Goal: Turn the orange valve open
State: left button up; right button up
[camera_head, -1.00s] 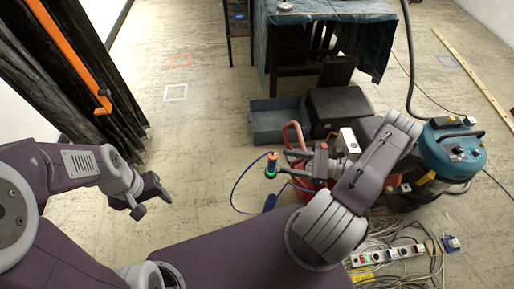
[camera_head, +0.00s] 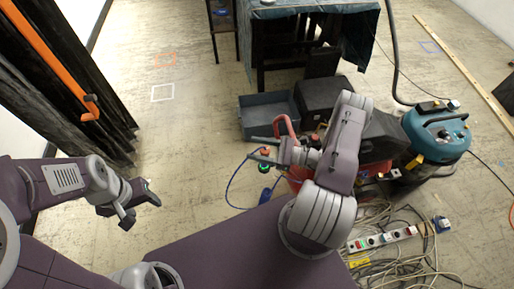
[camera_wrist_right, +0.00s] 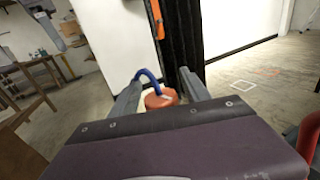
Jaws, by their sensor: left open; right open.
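A small orange round knob (camera_head: 265,151), which I take to be the orange valve, stands near the floor's middle with a blue hose beside it. It also shows in the right wrist view (camera_wrist_right: 160,99), between the two grey fingers. My right gripper (camera_head: 257,149) is open with its fingers on either side of the knob; whether they touch it I cannot tell. The knob's lower part is hidden in the wrist view by the gripper body. My left gripper (camera_head: 138,203) is open and empty over bare floor at the left.
A grey bin (camera_head: 268,118), a black box (camera_head: 322,98) and a teal vacuum (camera_head: 437,138) stand beyond my right arm. Cables and a power strip (camera_head: 382,240) lie at lower right.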

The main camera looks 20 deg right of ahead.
grip_shut()
jog(key=m+t+h+p, duration=0.1)
jog(key=m+t+h, duration=0.1)
jog(key=m+t+h+p, duration=0.1)
jog(key=t+h, duration=0.1)
jog(key=shift+w+d+m+p, duration=0.3)
jog(key=shift+d, duration=0.05)
dwell(0.4)
grip_release()
dwell(0.3)
